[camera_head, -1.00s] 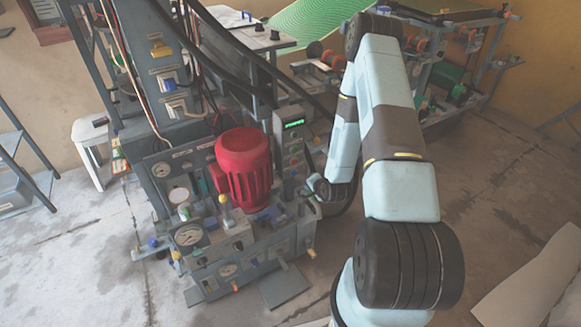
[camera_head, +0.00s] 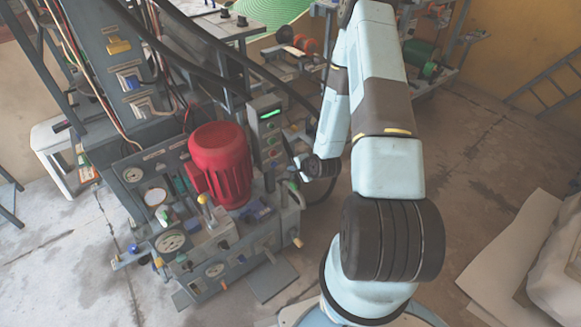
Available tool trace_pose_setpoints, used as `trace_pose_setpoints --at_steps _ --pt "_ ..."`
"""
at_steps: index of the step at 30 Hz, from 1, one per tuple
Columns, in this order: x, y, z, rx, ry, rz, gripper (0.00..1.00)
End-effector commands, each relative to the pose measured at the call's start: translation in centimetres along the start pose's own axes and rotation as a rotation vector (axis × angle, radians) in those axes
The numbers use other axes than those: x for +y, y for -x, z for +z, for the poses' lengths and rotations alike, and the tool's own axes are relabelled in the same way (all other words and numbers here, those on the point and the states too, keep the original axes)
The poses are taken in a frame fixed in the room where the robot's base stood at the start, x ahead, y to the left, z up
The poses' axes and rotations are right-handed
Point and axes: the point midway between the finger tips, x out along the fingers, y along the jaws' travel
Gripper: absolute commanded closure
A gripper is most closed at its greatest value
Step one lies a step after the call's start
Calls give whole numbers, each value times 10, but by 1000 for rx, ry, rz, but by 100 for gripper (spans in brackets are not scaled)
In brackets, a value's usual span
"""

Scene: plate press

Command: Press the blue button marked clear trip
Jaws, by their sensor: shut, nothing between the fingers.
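The grey control box (camera_head: 266,128) has a lit green display and a column of small buttons. It stands right of the red motor (camera_head: 221,163) on the press. Its labels are too small to read, and I cannot pick out the blue button marked clear trip there. My gripper (camera_head: 297,161) is small in view, at the end of my arm just right of the box's lower part. It is shut and empty. I cannot tell whether it touches the box. A blue part (camera_head: 132,82) shows on a switch on the tall grey column.
Gauges, valves and blue fittings (camera_head: 258,211) crowd the press around the motor. Black hoses (camera_head: 205,48) pass above the box. A white stool (camera_head: 55,150) stands at left, and pale sheets (camera_head: 525,255) lie at right. Concrete floor is open right of my arm.

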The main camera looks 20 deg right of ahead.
Motion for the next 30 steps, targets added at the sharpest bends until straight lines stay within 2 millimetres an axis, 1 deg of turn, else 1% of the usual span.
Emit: trace_pose_setpoints --at_steps 9,15,18,21,25,30 --pt "0 -56 0 0 2 0 100" --pt "-2 -89 1 0 3 -1 100" --pt "-13 -98 0 1 3 -2 100" --pt "-20 -106 0 0 3 -2 100" --pt "-25 -111 0 1 1 0 100" --pt "-28 -113 0 1 0 0 100"
